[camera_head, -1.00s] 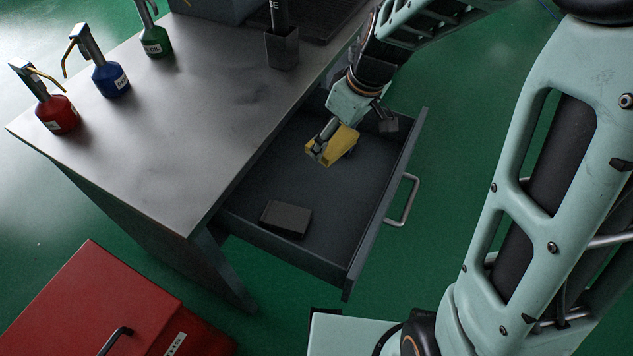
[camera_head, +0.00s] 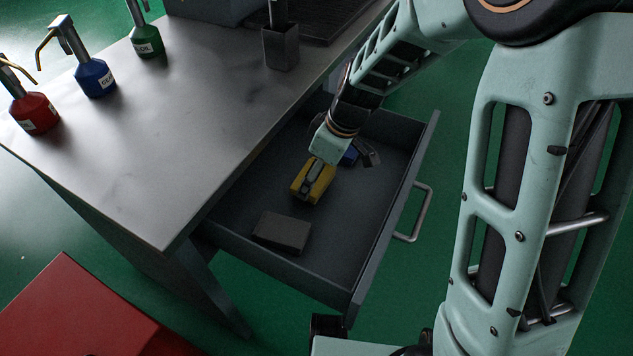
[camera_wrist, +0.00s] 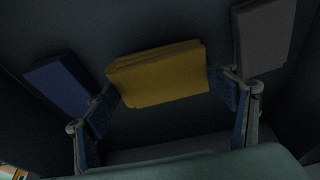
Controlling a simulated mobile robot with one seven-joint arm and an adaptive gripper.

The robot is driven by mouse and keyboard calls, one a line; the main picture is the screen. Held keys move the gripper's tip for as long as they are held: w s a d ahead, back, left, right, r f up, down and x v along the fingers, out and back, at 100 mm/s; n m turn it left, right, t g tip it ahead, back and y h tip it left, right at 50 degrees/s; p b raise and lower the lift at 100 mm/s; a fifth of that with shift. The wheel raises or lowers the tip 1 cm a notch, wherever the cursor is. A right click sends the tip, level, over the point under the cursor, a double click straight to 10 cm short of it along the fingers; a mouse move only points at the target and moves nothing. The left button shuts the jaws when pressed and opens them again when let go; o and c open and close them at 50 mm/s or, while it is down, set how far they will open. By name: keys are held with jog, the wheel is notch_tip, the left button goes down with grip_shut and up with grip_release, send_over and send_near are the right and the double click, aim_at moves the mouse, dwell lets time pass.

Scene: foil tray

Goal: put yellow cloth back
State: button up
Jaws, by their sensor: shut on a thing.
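The yellow cloth (camera_head: 299,192) is a folded, block-like pad inside the open drawer (camera_head: 342,243). My gripper (camera_head: 313,178) reaches down into the drawer and is shut on the cloth. In the wrist view the yellow cloth (camera_wrist: 158,75) sits between my two fingertips (camera_wrist: 165,92), which press on its left and right ends. The cloth is low in the drawer, between a blue folded piece and a dark grey one. I cannot tell whether its underside touches the drawer floor.
A dark grey folded piece (camera_head: 282,231) lies near the drawer's front-left end. A blue piece (camera_head: 348,157) lies behind my gripper. The drawer walls and handle (camera_head: 413,212) stand close by. Red (camera_head: 34,113), blue (camera_head: 95,78) and green (camera_head: 146,38) bottles stand on the tabletop.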

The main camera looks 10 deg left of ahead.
jog(key=shift+f, duration=1.2)
jog(key=shift+f+b, duration=0.2)
jog(key=shift+b, duration=0.2)
jog(key=o, duration=1.1)
jog(key=shift+r, duration=0.1)
jog(key=p+v, duration=0.3)
jog(key=v, duration=0.9)
jog(key=shift+p, duration=0.35)
